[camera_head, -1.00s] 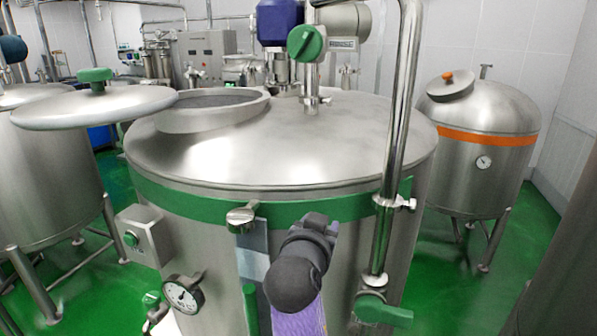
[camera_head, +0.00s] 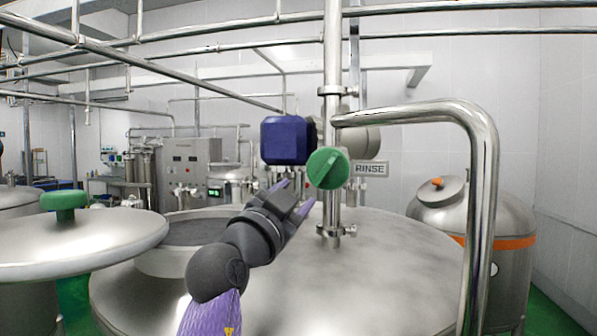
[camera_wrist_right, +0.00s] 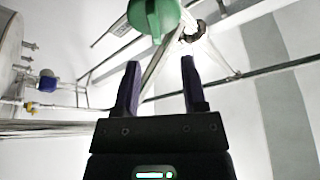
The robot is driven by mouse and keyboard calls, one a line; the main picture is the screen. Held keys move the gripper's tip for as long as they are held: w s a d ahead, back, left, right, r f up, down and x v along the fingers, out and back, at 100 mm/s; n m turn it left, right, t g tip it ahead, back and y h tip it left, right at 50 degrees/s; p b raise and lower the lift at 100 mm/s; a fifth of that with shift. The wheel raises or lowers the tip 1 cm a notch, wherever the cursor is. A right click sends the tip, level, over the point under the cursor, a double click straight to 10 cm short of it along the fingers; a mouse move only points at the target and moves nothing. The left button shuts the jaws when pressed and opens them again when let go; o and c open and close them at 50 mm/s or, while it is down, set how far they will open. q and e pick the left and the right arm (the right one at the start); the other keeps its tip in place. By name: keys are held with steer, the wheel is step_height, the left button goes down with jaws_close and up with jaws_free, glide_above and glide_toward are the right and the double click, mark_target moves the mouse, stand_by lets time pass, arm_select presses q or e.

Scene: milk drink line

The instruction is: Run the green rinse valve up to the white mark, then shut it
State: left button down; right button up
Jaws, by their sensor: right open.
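The green rinse valve (camera_head: 327,168) is a round green knob with a raised grip. It sits on the upright steel pipe above the big tank, beside a RINSE plate (camera_head: 371,169). My right gripper (camera_head: 298,192) is open and empty, a little below and left of the valve in the head view. In the right wrist view, the valve (camera_wrist_right: 154,17) shows beyond the open fingers (camera_wrist_right: 160,66), at the top edge and partly cut off. I cannot make out a white mark. My left gripper is not in view.
A blue motor housing (camera_head: 285,140) is just left of the valve. A bent steel pipe (camera_head: 484,190) rises at the right. An open hatch (camera_head: 165,262) and a lid with a green knob (camera_head: 65,205) are at the left. An orange-banded tank (camera_head: 508,243) stands at the right.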

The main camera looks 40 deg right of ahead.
mark_target(325, 170)
steer(key=d+r+p, duration=0.2)
steer(key=d, duration=0.1)
steer(key=d+r+p, duration=0.1)
steer(key=shift+w+d+p, duration=0.1)
steer(key=shift+d+p, duration=0.15)
steer(key=shift+p, duration=0.15)
steer(key=x, duration=0.1)
steer(key=p+x, duration=0.1)
steer(key=x, duration=0.1)
steer(key=f+p+x, duration=0.1)
steer(key=shift+w+d+r, duration=0.15)
steer(key=shift+w+d, duration=0.1)
steer(key=shift+w, duration=0.1)
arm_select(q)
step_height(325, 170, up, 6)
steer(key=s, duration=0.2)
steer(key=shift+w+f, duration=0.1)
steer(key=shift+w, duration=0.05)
arm_select(e)
jaws_close()
